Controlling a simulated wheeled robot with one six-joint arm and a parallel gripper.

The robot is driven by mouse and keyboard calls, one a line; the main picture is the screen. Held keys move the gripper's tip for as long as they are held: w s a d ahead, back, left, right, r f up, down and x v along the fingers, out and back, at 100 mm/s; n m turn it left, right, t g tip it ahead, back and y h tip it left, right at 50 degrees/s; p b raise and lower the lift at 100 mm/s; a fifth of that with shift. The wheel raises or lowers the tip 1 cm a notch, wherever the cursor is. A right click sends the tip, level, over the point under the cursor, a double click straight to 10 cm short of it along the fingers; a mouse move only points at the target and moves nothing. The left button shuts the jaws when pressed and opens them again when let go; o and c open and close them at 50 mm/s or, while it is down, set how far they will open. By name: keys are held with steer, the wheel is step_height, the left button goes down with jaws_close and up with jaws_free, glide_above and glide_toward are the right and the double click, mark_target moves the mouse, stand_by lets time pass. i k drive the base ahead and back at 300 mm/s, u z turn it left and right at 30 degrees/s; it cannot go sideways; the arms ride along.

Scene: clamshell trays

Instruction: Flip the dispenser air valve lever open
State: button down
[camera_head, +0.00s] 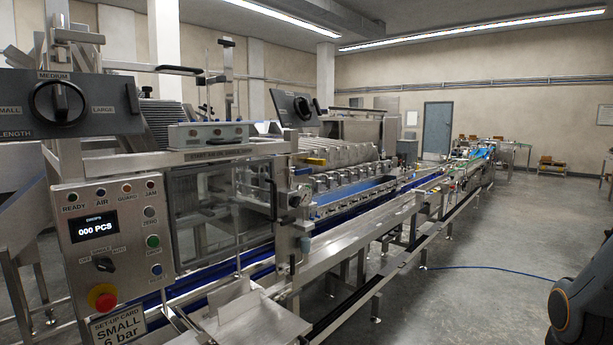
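A small yellow lever (314,161) shows on the dispenser machine (215,205), at the upper right of its clear guard. It looks like the air valve lever and lies roughly level, but it is too small to tell its valve position. A round gauge (294,200) seems to sit below it. My gripper is outside the view. Only a dark rounded part with an orange ring, likely my arm, shows at the lower right edge, well apart from the lever.
A control panel (112,245) with a red stop button (103,298) and a display reading 000 PCS stands at left. A conveyor (365,220) runs toward the back right. A blue hose (490,267) crosses the floor. The grey floor (470,300) right of the conveyor is mostly clear.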

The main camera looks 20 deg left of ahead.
mark_target(298, 171)
steer(key=u, duration=0.7)
steer(key=i, duration=0.8)
steer(key=u, duration=0.9)
